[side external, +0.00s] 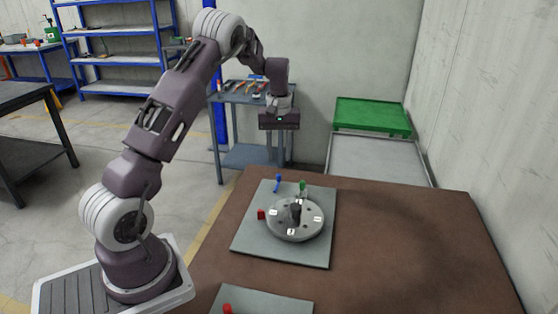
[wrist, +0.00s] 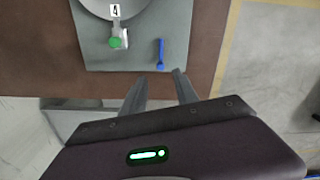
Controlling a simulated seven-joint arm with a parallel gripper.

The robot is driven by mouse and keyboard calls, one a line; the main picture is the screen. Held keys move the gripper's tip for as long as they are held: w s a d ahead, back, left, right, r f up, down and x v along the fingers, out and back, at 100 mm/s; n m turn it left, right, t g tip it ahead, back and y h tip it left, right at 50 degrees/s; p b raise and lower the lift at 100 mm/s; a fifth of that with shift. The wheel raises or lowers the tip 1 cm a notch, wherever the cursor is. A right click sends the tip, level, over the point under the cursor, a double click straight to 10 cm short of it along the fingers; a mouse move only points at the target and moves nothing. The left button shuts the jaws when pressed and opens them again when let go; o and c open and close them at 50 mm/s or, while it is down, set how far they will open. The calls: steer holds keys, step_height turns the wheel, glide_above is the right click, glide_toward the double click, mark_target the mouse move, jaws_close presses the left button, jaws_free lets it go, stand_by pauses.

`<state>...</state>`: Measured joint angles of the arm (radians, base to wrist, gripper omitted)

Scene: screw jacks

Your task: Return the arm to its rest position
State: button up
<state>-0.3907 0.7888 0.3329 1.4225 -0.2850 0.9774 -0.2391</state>
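My gripper (wrist: 160,78) is raised well above the work, and in the side view its dark body (side external: 279,119) hangs over the far edge of the table. Its two fingers stand apart in the wrist view with nothing between them. Below stands a round grey disc (side external: 278,232) with numbered tags and a dark centre piece, on a grey plate (side external: 255,243). A green-topped piece (side external: 302,186), a blue piece (side external: 278,181) and a red piece (side external: 262,214) are around the disc. The wrist view also shows the green piece (wrist: 115,42) and the blue piece (wrist: 160,54).
The brown table (side external: 420,245) is bare on the right. A second grey plate (side external: 285,305) with a red piece (side external: 227,308) lies at the front. A tool cart (side external: 235,97), a green-topped stand (side external: 370,116) and blue shelves (side external: 115,60) stand behind. A wall closes off the right.

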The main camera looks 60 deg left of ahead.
steer(key=s+d+r+m+t, duration=0.25)
steer(key=s+d+r, duration=0.25)
steer(key=d+r, duration=0.4)
steer(key=s+d+r+m+t, duration=0.1)
steer(key=s+d+r+m, duration=0.2)
steer(key=s+d+r, duration=0.45)
steer(key=s+d+m+t, duration=0.1)
steer(key=s+d+m, duration=0.2)
steer(key=s+d, duration=0.2)
steer(key=s+d+m+t, duration=0.1)
steer(key=s+d+m, duration=0.2)
steer(key=s, duration=0.7)
steer(key=shift+s+d+r, duration=0.2)
steer(key=shift+d+r, duration=0.1)
steer(key=shift+d, duration=0.9)
